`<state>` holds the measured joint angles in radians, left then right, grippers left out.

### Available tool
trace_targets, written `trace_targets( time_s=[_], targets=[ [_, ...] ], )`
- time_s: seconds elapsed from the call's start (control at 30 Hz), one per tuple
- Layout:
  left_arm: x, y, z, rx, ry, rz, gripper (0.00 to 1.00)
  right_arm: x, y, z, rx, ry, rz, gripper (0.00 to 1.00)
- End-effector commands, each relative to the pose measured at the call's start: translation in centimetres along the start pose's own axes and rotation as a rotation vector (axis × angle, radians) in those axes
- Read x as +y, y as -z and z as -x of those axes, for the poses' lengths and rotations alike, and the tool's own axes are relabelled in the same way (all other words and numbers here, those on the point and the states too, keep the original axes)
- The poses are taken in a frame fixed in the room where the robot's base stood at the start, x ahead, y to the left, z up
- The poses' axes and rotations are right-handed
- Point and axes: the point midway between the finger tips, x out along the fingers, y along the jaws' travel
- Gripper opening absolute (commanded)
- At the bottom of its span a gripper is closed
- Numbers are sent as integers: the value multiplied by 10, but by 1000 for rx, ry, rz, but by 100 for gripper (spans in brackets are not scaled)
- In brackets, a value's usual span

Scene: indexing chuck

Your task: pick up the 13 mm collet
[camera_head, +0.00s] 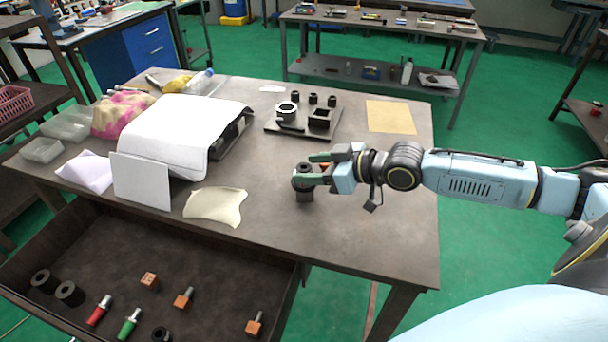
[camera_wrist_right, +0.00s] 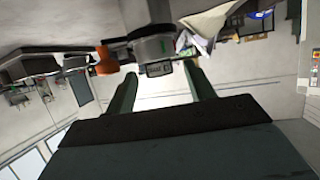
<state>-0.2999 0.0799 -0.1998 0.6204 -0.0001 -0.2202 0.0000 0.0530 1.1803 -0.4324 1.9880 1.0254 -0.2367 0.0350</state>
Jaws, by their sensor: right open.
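A dark upright cylindrical piece (camera_head: 305,195) with a round top stands on the table, near the table's middle right. My right gripper (camera_head: 311,167) reaches in from the right, its green fingers open at the top of this piece. The label is too small to read, so I cannot tell if this is the 13 mm collet. Contact with the fingers is not clear. My left gripper is not in view.
A dark fixture plate (camera_head: 274,128) with rings and blocks stands behind. The open drawer (camera_head: 203,280) holds rings, red and green-handled tools and orange blocks. The table's right front is clear.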

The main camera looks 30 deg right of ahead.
Motion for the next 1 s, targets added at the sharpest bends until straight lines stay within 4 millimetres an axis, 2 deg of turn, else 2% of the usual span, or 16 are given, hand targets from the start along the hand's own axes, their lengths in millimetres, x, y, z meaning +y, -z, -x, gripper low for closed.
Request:
trace_targets(
  time_s=[0.23,0.6,0.63,0.87,1.0],
  targets=[
    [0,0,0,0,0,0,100,0,0,-1,0,0,1,54],
    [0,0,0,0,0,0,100,0,0,0,0,0,1,6],
    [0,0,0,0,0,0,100,0,1,0,1,0,1,3],
    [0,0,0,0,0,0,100,0,2,0,1,0,2,3],
    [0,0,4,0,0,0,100,1,18,7,2,-1,5,3]
  ],
)
